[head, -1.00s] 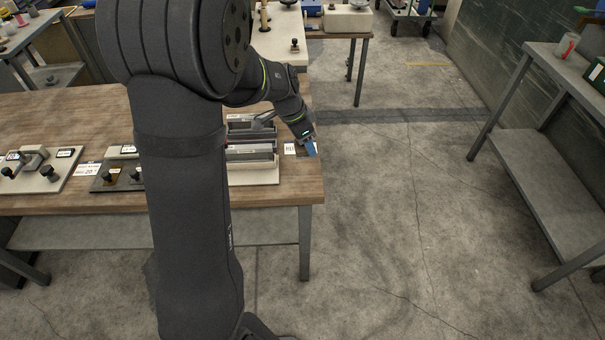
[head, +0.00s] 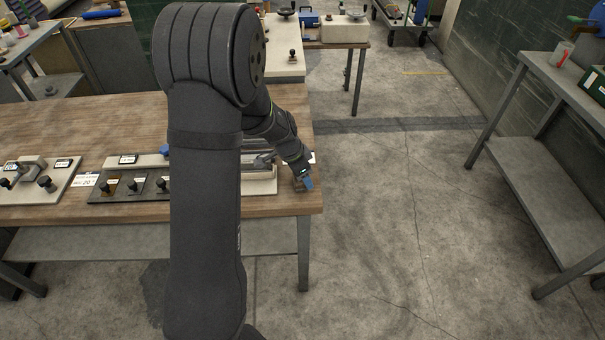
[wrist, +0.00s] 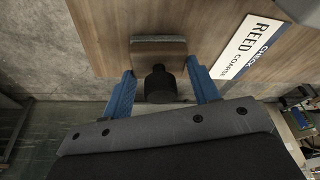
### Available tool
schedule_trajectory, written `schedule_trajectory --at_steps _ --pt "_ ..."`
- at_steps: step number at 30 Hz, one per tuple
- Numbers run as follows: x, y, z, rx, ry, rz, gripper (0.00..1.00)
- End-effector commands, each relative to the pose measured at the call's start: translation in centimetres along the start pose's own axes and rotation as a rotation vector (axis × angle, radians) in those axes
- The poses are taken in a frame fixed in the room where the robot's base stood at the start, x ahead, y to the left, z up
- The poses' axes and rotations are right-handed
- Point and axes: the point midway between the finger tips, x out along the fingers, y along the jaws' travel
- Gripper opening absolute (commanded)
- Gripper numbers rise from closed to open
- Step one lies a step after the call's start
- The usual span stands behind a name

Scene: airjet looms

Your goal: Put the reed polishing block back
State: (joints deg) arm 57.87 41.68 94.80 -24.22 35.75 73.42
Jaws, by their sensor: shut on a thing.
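The reed polishing block (wrist: 158,47) shows in the wrist view as a small brown-grey block with a black knob (wrist: 159,84). My gripper (wrist: 161,88) has its blue fingers on either side of the block and is shut on it. In the head view my gripper (head: 307,183) is at the right front corner of the wooden table (head: 262,205), pointing down. The block is mostly hidden there. Whether it touches the tabletop is hard to tell.
A white label (wrist: 246,46) reading "REED COARSE" and "CHECK" lies on the wood beside the block. Left of my gripper, a dark board (head: 112,196) holds several black-knobbed pieces. A grey bench (head: 530,150) stands at the far right across open floor.

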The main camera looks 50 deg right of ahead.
Motion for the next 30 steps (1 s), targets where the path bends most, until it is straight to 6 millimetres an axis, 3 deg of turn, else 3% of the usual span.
schedule_trajectory --at_steps 5,6,9,20,25,30 --pt "0.4 0.0 0.1 0.0 0.0 0.001 0.34" --pt "0.4 0.0 0.1 0.0 0.0 0.0 0.63" --pt "0.3 0.0 0.1 0.0 0.0 0.0 0.77" --pt "-0.2 0.0 0.1 0.0 0.001 -0.001 0.77" --pt "-2.6 -0.1 0.0 0.0 0.003 -0.002 0.77" --pt "-6.4 0.0 -0.3 0.0 0.004 -0.003 0.77"
